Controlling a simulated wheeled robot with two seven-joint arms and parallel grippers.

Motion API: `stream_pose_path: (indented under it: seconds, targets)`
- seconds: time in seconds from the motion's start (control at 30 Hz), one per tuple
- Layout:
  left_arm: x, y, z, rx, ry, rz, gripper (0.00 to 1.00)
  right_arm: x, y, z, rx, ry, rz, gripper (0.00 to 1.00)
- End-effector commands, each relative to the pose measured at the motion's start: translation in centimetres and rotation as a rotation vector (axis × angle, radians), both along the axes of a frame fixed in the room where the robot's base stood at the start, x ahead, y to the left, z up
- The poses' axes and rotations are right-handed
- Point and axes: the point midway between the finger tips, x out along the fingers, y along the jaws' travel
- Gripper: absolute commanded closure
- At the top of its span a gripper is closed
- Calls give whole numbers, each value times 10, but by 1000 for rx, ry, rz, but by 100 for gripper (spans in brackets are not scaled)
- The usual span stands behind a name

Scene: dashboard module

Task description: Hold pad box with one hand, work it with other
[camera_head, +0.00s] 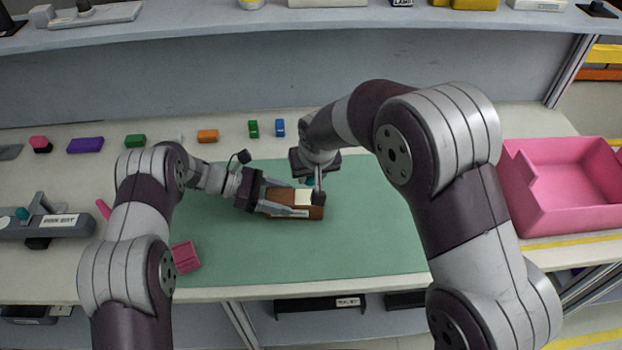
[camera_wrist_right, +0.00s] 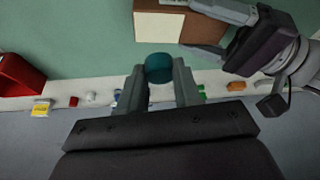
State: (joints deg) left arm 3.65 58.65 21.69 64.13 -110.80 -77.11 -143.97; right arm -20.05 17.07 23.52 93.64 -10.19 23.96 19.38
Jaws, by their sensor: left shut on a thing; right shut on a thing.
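The pad box is a brown box (camera_head: 285,217) with a cream top patch (camera_head: 303,197), on the green mat (camera_head: 350,250). It also shows at the top of the right wrist view (camera_wrist_right: 158,28). My left gripper (camera_head: 287,198) is shut on the box from its left side, one finger along each side. My right gripper (camera_head: 314,186) is above the box's far right part. In the right wrist view, its fingers (camera_wrist_right: 160,70) are shut on a round teal piece (camera_wrist_right: 159,66). Whether this piece touches the box is unclear.
A pink ribbed block (camera_head: 185,257) lies at the mat's left edge. A grey labelled device (camera_head: 50,225) stands at far left, a pink bin (camera_head: 560,190) at right. Several small coloured blocks line the back of the table. The mat's front part is clear.

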Motion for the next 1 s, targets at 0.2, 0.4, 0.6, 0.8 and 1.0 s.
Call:
stream_pose_path:
  seconds: [0.2,0.4,0.6,0.8,1.0]
  targets:
    - [0,0,0,0,0,0,87,0,0,1,0,0,0,95]
    - [0,0,0,0,0,0,9,0,0,1,0,0,0,95]
    - [0,1,1,0,0,0,9,0,0,1,0,0,0,95]
    - [4,33,14,0,-2,3,9,0,0,1,0,0,0,95]
    - [9,81,34,0,-3,3,9,0,0,1,0,0,0,95]
